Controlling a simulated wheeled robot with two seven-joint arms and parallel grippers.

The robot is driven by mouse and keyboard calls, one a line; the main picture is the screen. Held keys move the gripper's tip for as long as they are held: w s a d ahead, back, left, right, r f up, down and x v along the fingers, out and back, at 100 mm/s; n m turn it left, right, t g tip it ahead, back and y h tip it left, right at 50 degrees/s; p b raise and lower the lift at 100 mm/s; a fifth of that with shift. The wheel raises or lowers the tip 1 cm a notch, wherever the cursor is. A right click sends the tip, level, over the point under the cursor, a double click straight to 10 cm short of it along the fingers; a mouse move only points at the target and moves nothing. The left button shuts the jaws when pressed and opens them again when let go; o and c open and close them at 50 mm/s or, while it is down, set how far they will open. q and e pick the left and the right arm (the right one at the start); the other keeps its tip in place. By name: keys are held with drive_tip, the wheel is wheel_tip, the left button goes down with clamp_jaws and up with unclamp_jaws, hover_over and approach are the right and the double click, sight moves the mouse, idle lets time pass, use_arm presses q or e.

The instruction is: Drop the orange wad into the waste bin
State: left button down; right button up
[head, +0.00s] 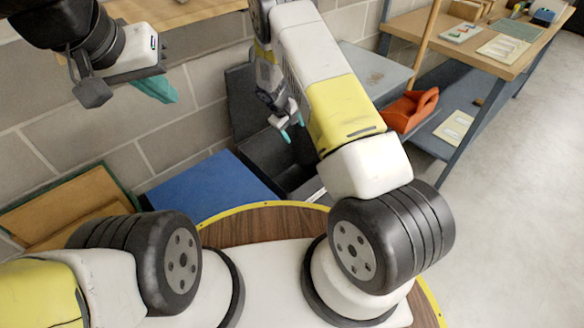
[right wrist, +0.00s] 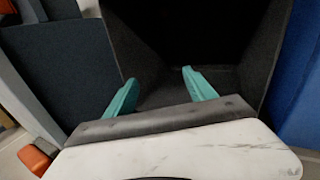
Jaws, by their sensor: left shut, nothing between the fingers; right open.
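The dark grey waste bin (head: 262,158) stands open by the wall, partly hidden behind my right arm. In the right wrist view its inner wall (right wrist: 137,48) and dark inside fill the middle. My right gripper (head: 292,127) is open and empty over the bin's mouth; its teal fingers (right wrist: 160,92) are spread apart with nothing between them. My left gripper (head: 157,88) is shut and empty at upper left, away from the bin. I cannot make out the orange wad in either view; the bin's inside is too dark to tell what lies there.
A blue box or lid (head: 213,188) lies left of the bin. A cork-coloured board (head: 70,210) is at far left. An orange carrier (head: 408,110) sits right of my right arm, near a workbench (head: 470,48). Grey floor is clear at right.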

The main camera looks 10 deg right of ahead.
drive_tip(key=shift+v, duration=2.3)
